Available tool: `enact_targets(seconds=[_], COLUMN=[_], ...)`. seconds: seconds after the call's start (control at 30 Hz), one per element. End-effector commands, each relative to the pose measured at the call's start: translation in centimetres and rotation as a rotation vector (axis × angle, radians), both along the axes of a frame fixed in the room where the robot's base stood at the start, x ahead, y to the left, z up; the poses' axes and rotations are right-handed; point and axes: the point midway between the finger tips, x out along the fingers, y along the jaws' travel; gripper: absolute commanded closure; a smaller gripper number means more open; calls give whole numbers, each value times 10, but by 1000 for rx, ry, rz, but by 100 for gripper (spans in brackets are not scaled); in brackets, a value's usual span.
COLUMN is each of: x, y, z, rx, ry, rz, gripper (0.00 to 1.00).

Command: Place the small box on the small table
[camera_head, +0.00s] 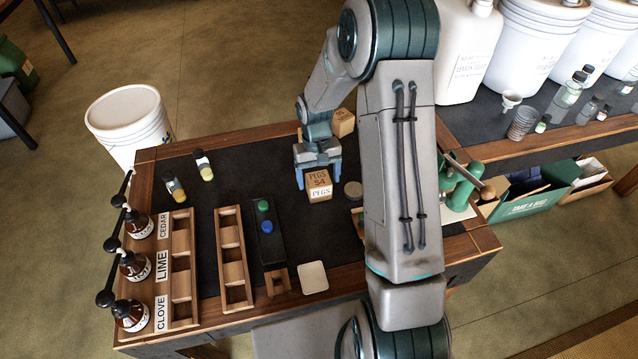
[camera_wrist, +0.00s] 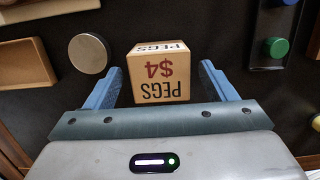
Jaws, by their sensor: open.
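The small box (camera_head: 319,184) is a tan cube printed "PEGS $4". It sits on the dark top of the wood-edged table (camera_head: 215,298). My gripper (camera_head: 318,178) is directly at the box, pointing down at it. In the wrist view, the box (camera_wrist: 162,75) lies between the two blue fingers of my gripper (camera_wrist: 160,82), with a gap on each side. The fingers are open and hold nothing. A second similar tan box (camera_head: 343,122) stands farther back, partly behind my arm. I cannot tell which surface is the small table.
A round grey disc (camera_head: 353,189) lies close beside the box. Wooden racks (camera_head: 233,258), a dark tray with green and blue caps (camera_head: 268,238), pump bottles (camera_head: 133,266) and small vials (camera_head: 203,165) stand to the left. A white bucket (camera_head: 128,122) stands behind the table.

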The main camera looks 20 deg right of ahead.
Motion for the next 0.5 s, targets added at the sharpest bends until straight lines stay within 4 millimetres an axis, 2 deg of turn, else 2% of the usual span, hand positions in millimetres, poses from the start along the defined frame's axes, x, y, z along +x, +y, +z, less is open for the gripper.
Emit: enact_targets(seconds=[0.1,0.3,0.5], x=[6,11,13], y=[0,0,0], z=[28,67,88], rx=[0,1,0], ry=[-7,-4,-2], rz=[-1,-1,1], gripper=[22,22,22])
